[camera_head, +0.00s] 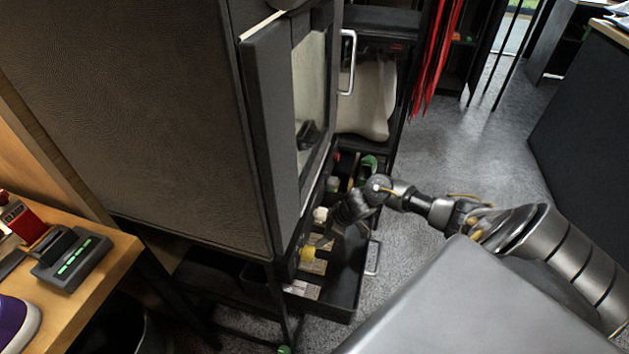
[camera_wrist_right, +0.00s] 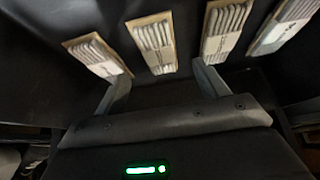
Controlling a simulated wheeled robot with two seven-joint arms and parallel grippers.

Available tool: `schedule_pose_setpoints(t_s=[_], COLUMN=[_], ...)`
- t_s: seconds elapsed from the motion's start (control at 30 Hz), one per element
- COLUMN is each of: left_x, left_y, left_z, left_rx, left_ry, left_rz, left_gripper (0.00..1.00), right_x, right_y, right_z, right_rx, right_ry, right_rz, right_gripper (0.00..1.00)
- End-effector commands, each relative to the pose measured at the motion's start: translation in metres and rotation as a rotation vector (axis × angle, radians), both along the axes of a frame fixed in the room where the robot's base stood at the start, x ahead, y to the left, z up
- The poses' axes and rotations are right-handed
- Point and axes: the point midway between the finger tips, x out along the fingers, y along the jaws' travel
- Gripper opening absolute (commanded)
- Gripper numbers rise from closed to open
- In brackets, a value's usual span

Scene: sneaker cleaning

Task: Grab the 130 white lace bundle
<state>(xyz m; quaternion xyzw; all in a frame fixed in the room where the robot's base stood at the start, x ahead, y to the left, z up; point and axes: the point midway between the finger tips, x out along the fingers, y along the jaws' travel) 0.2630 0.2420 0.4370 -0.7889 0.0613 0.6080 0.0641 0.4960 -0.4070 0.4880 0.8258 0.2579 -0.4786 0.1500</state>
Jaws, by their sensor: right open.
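In the right wrist view several white lace bundles on tan cards lie in a row in a dark drawer: one at left (camera_wrist_right: 95,55), one near the middle (camera_wrist_right: 155,42), one right of it (camera_wrist_right: 227,30) and one at far right (camera_wrist_right: 286,24). Their labels are too small to read, so I cannot tell which is the 130. My right gripper (camera_wrist_right: 163,80) is open and empty, its fingers on either side of the middle bundle's near end, apparently short of it. In the head view it reaches down into the open drawer (camera_head: 337,303). My left gripper is out of view.
The dark cabinet (camera_head: 150,110) with a glass-panelled door (camera_head: 270,130) stands close left of my right arm. The drawer's metal handle (camera_head: 373,258) faces the floor at right. A wooden bench (camera_head: 95,295) at left holds a purple sneaker (camera_head: 14,322) and a green-lit device (camera_head: 72,260).

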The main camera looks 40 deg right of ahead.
Motion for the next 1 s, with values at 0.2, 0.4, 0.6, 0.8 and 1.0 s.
schedule_pose_setpoints(t_s=[0.2,0.4,0.6,0.8,1.0], left_x=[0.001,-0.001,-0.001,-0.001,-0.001], left_y=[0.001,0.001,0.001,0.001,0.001], left_z=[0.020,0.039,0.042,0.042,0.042], left_rx=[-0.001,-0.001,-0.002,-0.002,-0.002], left_ry=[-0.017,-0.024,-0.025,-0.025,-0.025], left_rz=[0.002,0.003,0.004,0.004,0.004], left_gripper=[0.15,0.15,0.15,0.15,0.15], right_x=[0.010,0.018,0.019,0.018,0.018], right_y=[0.007,0.012,0.013,0.013,0.013], right_z=[-0.029,-0.046,-0.046,-0.046,-0.048], right_rx=[0.003,0.001,0.000,0.000,0.001], right_ry=[0.000,-0.001,-0.001,-0.001,0.000], right_rz=[-0.001,0.000,0.001,0.001,0.000], right_gripper=[0.73,0.73,0.73,0.73,0.73])
